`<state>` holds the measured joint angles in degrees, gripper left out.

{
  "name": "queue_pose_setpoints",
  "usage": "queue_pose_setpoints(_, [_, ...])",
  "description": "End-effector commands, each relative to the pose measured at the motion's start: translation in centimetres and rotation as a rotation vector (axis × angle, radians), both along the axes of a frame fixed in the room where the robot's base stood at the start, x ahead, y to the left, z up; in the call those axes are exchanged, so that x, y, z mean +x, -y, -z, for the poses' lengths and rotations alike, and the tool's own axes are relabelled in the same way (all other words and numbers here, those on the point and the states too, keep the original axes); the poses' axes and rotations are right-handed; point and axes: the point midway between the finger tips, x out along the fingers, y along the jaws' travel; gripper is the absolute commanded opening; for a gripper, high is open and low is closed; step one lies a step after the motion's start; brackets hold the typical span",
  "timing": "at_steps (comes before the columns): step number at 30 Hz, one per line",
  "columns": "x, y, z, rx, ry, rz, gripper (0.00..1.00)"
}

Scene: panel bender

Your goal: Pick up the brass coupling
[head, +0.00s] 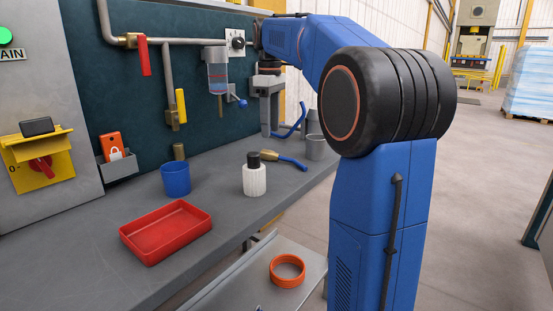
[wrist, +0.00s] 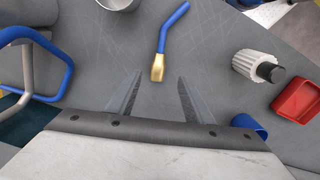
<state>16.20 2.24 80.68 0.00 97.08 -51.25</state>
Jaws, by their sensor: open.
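A small brass cylinder (head: 179,151), which looks like the brass coupling, stands on the bench by the back panel, behind the blue cup in the head view. I cannot make it out in the wrist view. My gripper (head: 270,130) hangs above the bench at the far right end, well to the right of that cylinder. In the wrist view my gripper (wrist: 160,78) is open with nothing between its fingers. A blue-handled tool with a brass end (wrist: 158,67) lies just beyond the fingertips in that view; it also shows on the bench in the head view (head: 290,161).
A blue cup (head: 175,179), a red tray (head: 166,231), a white ribbed cartridge (head: 254,179) and a grey cup (head: 315,147) stand on the bench. Pipes with red (head: 142,56) and yellow (head: 181,106) levers project from the panel. An orange ring (head: 287,270) lies on a lower shelf.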

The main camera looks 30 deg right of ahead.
Motion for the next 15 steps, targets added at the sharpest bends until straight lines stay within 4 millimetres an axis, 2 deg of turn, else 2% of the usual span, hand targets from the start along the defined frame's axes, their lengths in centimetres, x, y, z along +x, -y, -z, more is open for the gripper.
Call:
queue_pose_setpoints(3, [0.0,0.0,1.7,0.000,-0.001,0.000,0.47])
queue_pose_setpoints(11, [0.0,0.0,3.3,0.000,0.000,0.000,0.47])
queue_pose_setpoints(15, [0.2,0.1,4.9,0.000,-0.001,0.000,0.47])
